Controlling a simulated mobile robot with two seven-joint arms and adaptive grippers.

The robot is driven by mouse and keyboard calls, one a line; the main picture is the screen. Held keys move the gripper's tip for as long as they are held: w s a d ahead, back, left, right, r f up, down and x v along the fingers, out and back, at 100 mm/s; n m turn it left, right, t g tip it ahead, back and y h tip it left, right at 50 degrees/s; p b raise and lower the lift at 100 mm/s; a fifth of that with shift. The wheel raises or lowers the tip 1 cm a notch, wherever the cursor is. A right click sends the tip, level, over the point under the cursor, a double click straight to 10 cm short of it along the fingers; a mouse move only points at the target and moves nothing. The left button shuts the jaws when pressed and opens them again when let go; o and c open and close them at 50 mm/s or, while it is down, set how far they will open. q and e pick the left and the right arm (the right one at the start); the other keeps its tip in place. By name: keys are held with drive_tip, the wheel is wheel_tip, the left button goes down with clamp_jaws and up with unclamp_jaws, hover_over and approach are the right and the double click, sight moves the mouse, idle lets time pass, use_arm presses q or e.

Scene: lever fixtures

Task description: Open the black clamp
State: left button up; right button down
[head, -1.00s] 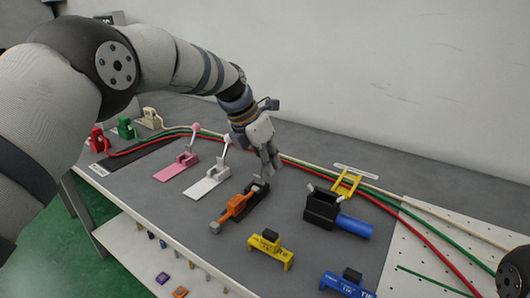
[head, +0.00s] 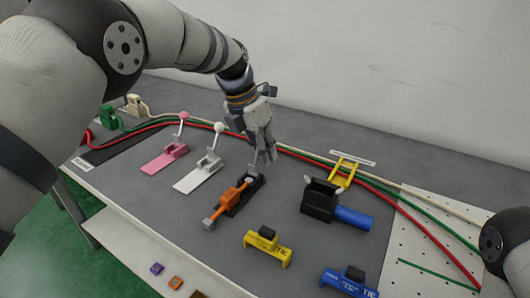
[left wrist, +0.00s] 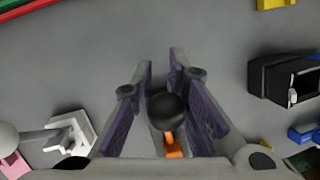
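The clamp with a black base and orange arm (head: 233,201) sits mid-table, its arm lying along the base. In the left wrist view its black ball knob (left wrist: 168,109) shows between my finger pads, with a bit of orange (left wrist: 173,147) below it. My left gripper (head: 264,160) points down at the clamp's far end and hides part of it in the head view. In the left wrist view the same gripper (left wrist: 172,95) has its fingers apart around the knob, open. My right gripper is not in view.
Pink (head: 165,158) and white (head: 201,173) clamps with raised levers stand to the left. A black fixture (head: 319,199) with a blue cylinder (head: 353,217) stands to the right. Yellow (head: 267,246) and blue (head: 348,281) blocks lie in front. Cables run along the back.

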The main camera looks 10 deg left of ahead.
use_arm(q)
drive_tip(key=shift+o, duration=0.3)
drive_tip(key=v, duration=1.2)
